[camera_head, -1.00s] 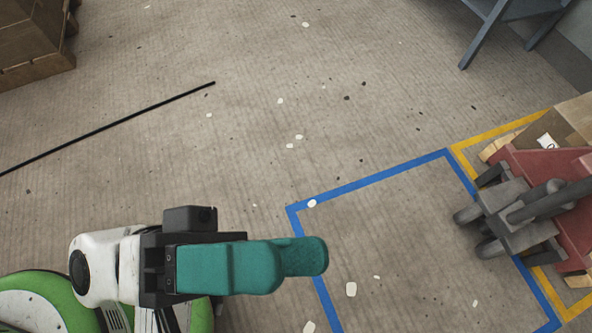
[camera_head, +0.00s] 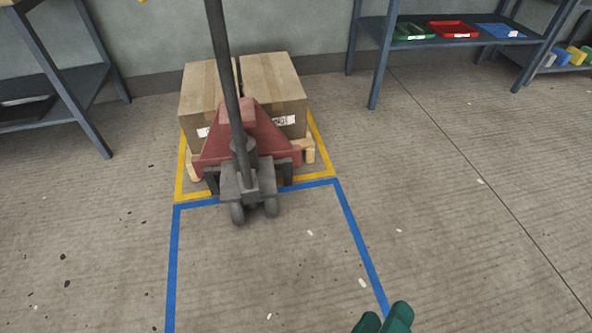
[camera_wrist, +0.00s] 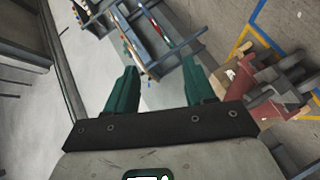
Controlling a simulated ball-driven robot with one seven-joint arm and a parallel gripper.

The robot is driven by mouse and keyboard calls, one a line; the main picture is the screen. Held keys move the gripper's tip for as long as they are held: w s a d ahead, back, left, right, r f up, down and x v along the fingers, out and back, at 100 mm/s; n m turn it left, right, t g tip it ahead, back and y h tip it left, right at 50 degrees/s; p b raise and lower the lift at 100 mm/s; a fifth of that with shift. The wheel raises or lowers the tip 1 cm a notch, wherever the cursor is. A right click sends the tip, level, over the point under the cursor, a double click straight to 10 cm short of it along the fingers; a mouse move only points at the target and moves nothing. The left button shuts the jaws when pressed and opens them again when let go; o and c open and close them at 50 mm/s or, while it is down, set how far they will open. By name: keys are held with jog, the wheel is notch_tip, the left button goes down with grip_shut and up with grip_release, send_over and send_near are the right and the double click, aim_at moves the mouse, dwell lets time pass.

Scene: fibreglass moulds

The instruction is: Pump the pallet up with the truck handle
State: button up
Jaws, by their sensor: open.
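The pallet truck (camera_head: 245,140) has a dark red body and grey wheels. Its long dark handle (camera_head: 226,75) rises up past the top edge of the head view, so the grip end is hidden. The wooden pallet (camera_head: 308,150) is under two cardboard boxes (camera_head: 275,85), inside a yellow floor outline. The truck's red body (camera_wrist: 270,108) also shows at the right of the wrist view. My gripper (camera_head: 384,320) has teal fingers at the bottom edge of the head view, well short of the truck. In the wrist view its fingers (camera_wrist: 158,88) are apart with nothing between them.
A blue outline (camera_head: 172,262) marks clear floor in front of the truck. A dark shelf stand (camera_head: 60,90) is at the left. A shelf with red and green trays (camera_head: 440,38) is at the right. The wall (camera_head: 300,30) runs behind the boxes.

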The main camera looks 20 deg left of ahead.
jog(key=w+d+f+m+g, duration=0.1)
jog(key=d+f+m+g, duration=0.5)
jog(key=d+f, duration=0.65)
jog(key=s+d+f+m+g+y+p, duration=0.1)
jog(key=s+d+f+m+g+y, duration=0.35)
jog(key=s+d+f+g, duration=0.4)
notch_tip(320, 180, up, 30)
jog(key=s+t+p, duration=0.1)
jog(key=p, duration=2.9)
jog(key=shift+d+f+p, duration=0.15)
jog(key=shift+d+p, duration=0.15)
jog(key=shift+d, duration=0.15)
